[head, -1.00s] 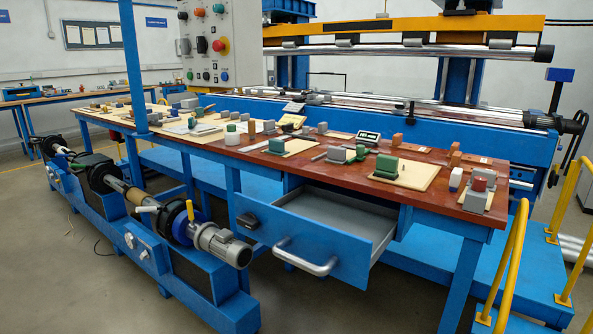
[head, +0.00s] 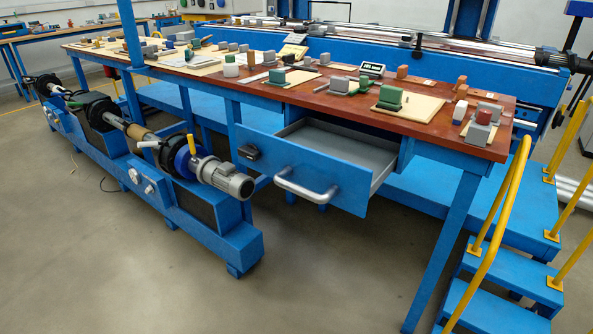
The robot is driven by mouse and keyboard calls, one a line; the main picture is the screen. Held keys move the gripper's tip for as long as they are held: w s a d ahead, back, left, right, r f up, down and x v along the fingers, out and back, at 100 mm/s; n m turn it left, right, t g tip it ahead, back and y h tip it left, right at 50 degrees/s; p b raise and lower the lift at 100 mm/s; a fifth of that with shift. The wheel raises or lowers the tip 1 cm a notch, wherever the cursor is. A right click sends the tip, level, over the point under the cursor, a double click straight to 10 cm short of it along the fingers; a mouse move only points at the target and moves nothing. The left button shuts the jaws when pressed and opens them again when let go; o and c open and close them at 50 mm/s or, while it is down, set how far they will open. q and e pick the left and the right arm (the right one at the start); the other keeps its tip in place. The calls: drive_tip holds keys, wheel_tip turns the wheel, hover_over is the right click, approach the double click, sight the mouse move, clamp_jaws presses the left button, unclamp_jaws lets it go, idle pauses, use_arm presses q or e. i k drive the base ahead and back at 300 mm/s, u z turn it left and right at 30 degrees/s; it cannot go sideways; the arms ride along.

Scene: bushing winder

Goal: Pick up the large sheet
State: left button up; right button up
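Several cream sheets lie flat on the red-brown table top in the head view. One sheet (head: 423,107) is near the right end, with a green block (head: 390,98) standing on it. Another sheet (head: 301,77) is near the middle, partly under a green block (head: 277,77). More pale sheets lie toward the far left end, small and partly covered by objects. I cannot tell which one is the large sheet. Neither of my grippers shows in the head view.
The blue table's drawer (head: 307,172) stands open toward me. A blue winding machine with a grey motor (head: 226,180) stands at the left. Yellow handrails (head: 497,225) and blue steps (head: 512,276) are at the right. The floor (head: 330,280) in front is clear.

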sight(279, 79)
drive_tip(key=z, duration=0.8)
drive_tip(key=i, duration=0.4)
drive_tip(key=u, duration=1.3)
